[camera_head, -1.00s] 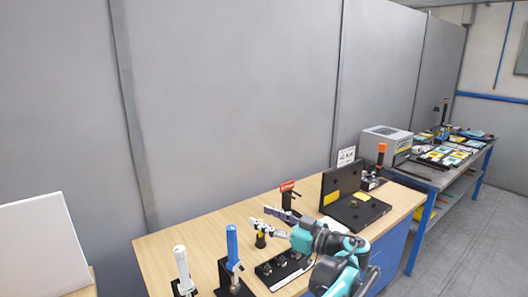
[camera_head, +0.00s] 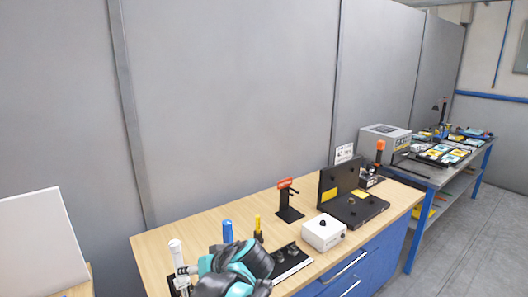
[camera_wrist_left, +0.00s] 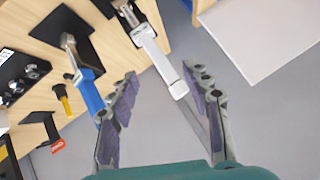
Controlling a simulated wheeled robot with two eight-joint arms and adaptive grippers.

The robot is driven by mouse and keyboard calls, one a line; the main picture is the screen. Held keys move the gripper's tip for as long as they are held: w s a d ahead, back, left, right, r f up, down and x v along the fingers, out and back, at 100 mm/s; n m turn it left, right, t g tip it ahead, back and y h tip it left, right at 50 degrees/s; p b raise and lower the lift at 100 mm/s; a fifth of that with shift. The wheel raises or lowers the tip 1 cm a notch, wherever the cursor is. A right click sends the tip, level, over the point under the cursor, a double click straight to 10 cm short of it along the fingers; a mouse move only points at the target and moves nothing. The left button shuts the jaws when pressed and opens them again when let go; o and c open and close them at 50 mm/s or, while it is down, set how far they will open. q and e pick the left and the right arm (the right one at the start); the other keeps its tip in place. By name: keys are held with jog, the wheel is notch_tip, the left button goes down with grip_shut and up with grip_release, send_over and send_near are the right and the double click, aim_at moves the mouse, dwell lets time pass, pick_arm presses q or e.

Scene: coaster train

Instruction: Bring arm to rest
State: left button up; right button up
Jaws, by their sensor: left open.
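My left gripper (camera_wrist_left: 160,76) is open in the left wrist view, with nothing between its fingers that I can see held. In the head view my left arm covers the front of the bench, and its gripper (camera_head: 188,271) points left near the white-handled tool (camera_head: 176,252). The end of that white handle (camera_wrist_left: 172,74) appears between the fingers in the wrist view; I cannot tell how far away it is. A blue-handled tool (camera_wrist_left: 90,94) stands beside the left finger; its top (camera_head: 228,231) shows behind my arm. My right gripper is not in view.
The wooden bench (camera_head: 185,228) also holds a yellow-topped post (camera_head: 257,223), a red-labelled stand (camera_head: 287,200), a white box (camera_head: 323,232) and a black angle fixture (camera_head: 350,203). A metal table (camera_head: 432,174) stands at the far right. A grey wall (camera_head: 230,100) rises behind the bench.

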pick_arm(q)
jog(key=s+f+m+h+b, duration=0.2)
jog(key=s+f+m+h, duration=0.2)
jog(key=s+f+h, duration=0.4)
jog(key=s+f, duration=0.6)
jog(key=s, duration=0.4)
jog(key=shift+s+a+f+t, duration=0.15)
jog(key=shift+a+f+t, duration=0.15)
jog(key=shift+a+f, duration=0.05)
